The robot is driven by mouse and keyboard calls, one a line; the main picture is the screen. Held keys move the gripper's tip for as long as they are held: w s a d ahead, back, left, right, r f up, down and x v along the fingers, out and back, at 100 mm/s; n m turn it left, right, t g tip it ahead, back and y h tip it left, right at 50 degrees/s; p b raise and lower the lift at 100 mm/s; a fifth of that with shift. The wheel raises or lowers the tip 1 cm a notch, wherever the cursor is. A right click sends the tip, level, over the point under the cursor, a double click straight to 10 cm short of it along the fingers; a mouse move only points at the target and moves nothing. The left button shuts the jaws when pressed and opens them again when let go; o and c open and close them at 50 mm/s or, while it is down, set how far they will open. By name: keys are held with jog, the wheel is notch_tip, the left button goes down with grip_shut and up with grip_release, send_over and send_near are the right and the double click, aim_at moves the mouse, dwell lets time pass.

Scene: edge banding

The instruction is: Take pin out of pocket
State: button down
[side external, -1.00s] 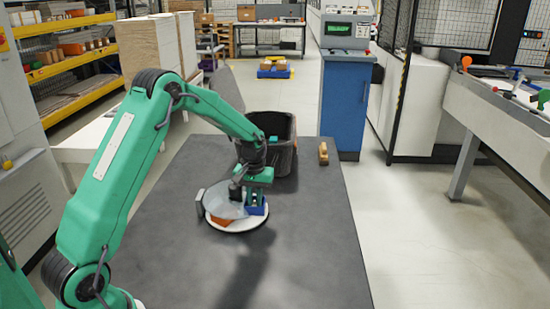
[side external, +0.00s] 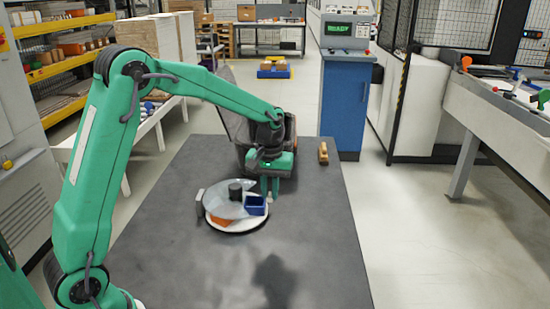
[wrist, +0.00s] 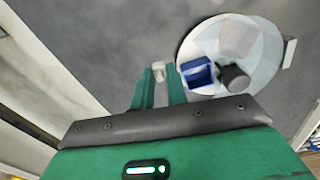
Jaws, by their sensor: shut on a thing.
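My gripper (side external: 270,192) hangs above the table, just behind and right of the blue pocket (side external: 256,206). In the wrist view its green fingers (wrist: 160,76) are closed on a small whitish pin (wrist: 158,69), which shows between the tips. The pin cannot be made out in the side view. The blue pocket also shows in the wrist view (wrist: 197,74), right of the fingers and apart from them, with its dark blue inside visible. It sits on a round white dish (side external: 236,228) under a clear cover (side external: 232,188) with a dark knob (side external: 235,190).
An orange piece (side external: 222,221) shows in another part of the dish. A wooden-handled brush (side external: 323,153) lies at the table's back right. The front and right of the dark table (side external: 310,250) are clear.

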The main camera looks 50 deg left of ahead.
jog(key=shift+s+d+r, duration=0.2)
jog(key=shift+d+r, duration=0.15)
jog(key=shift+d, duration=0.2)
jog(key=shift+w, duration=0.1)
